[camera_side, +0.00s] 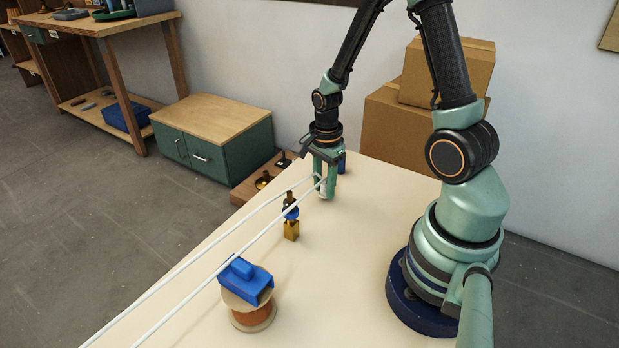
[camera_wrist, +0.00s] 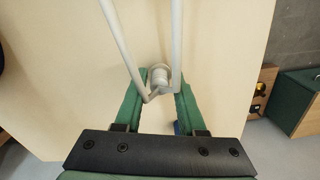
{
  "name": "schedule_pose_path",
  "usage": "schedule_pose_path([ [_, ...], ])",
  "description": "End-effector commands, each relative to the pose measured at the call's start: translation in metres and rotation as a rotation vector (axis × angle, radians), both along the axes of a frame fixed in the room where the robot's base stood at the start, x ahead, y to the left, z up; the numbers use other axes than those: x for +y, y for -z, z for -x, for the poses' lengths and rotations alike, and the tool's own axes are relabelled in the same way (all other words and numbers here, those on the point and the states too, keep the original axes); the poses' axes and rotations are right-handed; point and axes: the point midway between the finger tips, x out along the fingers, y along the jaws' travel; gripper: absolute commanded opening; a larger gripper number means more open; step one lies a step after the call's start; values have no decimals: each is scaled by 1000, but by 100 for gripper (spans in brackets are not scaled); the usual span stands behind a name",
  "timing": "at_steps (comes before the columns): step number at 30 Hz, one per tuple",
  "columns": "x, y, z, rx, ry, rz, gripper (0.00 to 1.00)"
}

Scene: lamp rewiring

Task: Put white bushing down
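The white bushing (camera_wrist: 160,76) is between the two green fingers of my gripper (camera_wrist: 161,80), close against both of them. In the side view my gripper (camera_side: 325,186) points down, low over the far part of the table, and the bushing (camera_side: 323,188) shows as a small white piece between the fingertips. The gripper looks shut on it. Two long white strands (camera_side: 215,272) run from the gripper toward the front left and cross over the wrist view. I cannot tell whether the bushing touches the table.
A blue block (camera_side: 246,281) sits on a wooden spool (camera_side: 251,313) nearer the front. A small blue thing is partly hidden behind the gripper. The table's middle is clear.

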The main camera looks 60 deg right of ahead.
Motion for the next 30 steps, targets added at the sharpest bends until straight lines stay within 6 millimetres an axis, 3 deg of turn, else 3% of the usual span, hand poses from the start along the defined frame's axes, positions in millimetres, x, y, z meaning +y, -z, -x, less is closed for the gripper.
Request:
schedule_pose_path([
  [14, 0, -7, -1, -3, 0, 1, 55],
  [20, 0, -33, -1, -7, 0, 3, 55],
  [30, 0, -94, -1, -6, 0, 3, 55],
])
